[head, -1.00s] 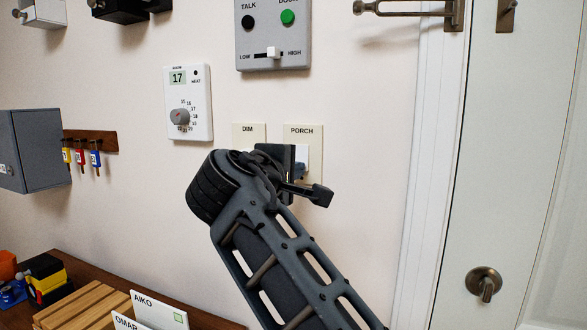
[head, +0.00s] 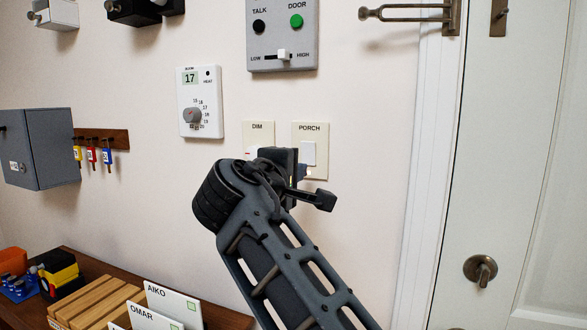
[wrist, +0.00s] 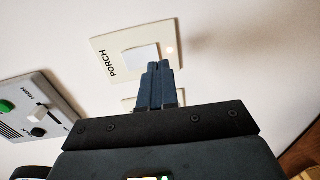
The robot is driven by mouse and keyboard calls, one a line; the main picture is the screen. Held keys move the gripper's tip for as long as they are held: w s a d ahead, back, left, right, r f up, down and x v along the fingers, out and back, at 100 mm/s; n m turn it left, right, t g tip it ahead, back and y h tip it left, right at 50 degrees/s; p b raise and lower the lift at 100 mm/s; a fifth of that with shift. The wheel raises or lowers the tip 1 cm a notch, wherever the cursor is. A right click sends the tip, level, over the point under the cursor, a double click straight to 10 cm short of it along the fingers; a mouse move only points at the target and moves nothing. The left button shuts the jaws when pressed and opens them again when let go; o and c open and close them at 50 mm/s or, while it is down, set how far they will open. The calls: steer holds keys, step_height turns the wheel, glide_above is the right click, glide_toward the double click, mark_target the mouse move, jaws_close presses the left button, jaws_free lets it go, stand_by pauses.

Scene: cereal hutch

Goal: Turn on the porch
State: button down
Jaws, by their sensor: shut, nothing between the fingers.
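The PORCH plate (head: 323,150) is a cream wall plate with a white rocker (head: 308,153). A small light near the plate's lower edge glows warm white. In the wrist view the PORCH plate (wrist: 107,47), its rocker (wrist: 141,57) and the lit lamp (wrist: 169,49) all show. My gripper (head: 301,171) is shut and empty, with its blue fingertips in front of the plate's lower part. In the wrist view my gripper (wrist: 158,66) points at the plate, beside the rocker. I cannot tell whether the tips touch anything.
The DIM plate (head: 257,128) is just left, its lower part hidden by my gripper. Above are a thermostat (head: 202,102) and a grey TALK/DOOR panel (head: 283,58). A door (head: 500,180) is at right. A grey box (head: 38,148) and key rack (head: 118,140) are at left.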

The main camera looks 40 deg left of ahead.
steer(key=f+b+v, duration=0.2)
steer(key=v, duration=0.8)
steer(key=shift+s, duration=0.15)
